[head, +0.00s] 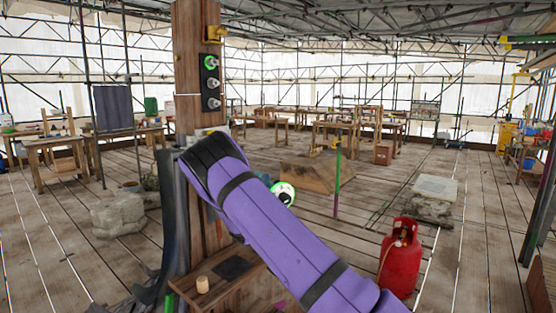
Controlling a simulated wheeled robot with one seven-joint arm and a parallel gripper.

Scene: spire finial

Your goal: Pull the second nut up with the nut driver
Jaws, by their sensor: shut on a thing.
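A wooden post (186,90) stands upright left of centre. On it a black plate (205,75) carries a column of three metal nuts or studs: a top one (210,63) with a green ring, a second nut (213,83) and a lowest one (214,104). My purple arm reaches up from the lower right, and its dark end lies in front of the post below the plate. My gripper is hidden behind the arm. I cannot make out the nut driver; a small yellow and pale piece (207,132) shows just above the arm's end.
A yellow bracket (215,34) sits on the post above the plate. A low wooden shelf (250,289) holds a small wooden cylinder (202,285) and a dark pad (232,268). A red gas bottle (400,258) stands right of my arm. Stone blocks and workbenches stand farther back.

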